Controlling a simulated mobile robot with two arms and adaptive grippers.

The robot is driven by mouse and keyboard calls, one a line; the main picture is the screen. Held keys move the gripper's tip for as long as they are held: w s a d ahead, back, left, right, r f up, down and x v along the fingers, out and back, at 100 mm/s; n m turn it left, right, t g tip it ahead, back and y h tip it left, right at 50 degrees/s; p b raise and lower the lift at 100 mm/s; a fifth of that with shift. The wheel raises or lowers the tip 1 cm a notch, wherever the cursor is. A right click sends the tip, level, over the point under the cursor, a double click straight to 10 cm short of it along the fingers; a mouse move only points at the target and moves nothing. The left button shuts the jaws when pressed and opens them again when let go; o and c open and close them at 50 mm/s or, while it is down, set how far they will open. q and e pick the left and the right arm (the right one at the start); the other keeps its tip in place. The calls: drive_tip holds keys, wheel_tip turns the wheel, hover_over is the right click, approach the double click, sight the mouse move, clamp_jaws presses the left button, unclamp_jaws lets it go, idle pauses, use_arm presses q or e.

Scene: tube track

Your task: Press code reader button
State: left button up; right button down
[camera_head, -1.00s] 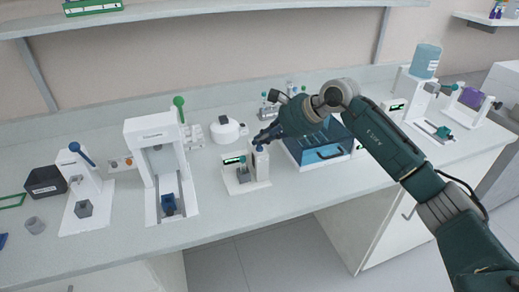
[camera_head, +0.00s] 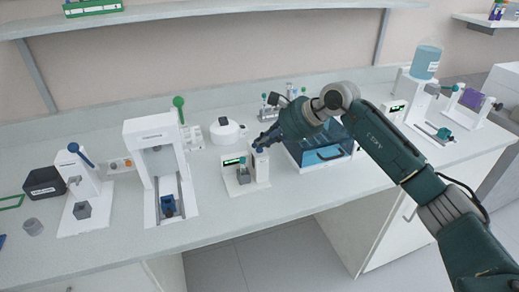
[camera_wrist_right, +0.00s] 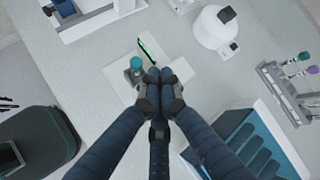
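The code reader (camera_head: 233,190) is a small white device with a green-lit display, standing on the bench near the middle of the head view. Contact cannot be told. My left gripper is out of view.
A white round device (camera_head: 224,132) stands behind the reader. A blue-windowed box (camera_head: 322,152) is close on its right, under my right arm. A tall white frame device (camera_head: 150,130) stands to the left. Bare bench lies in front of the reader.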

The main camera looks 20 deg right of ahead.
sight(261, 151)
drive_tip(key=shift+f, duration=0.15)
idle(0.3)
drive_tip(key=shift+r+p, duration=0.3)
drive_tip(key=shift+r, duration=0.6)
drive_tip(key=shift+r+p, duration=1.35)
drive_tip(key=shift+r, duration=1.15)
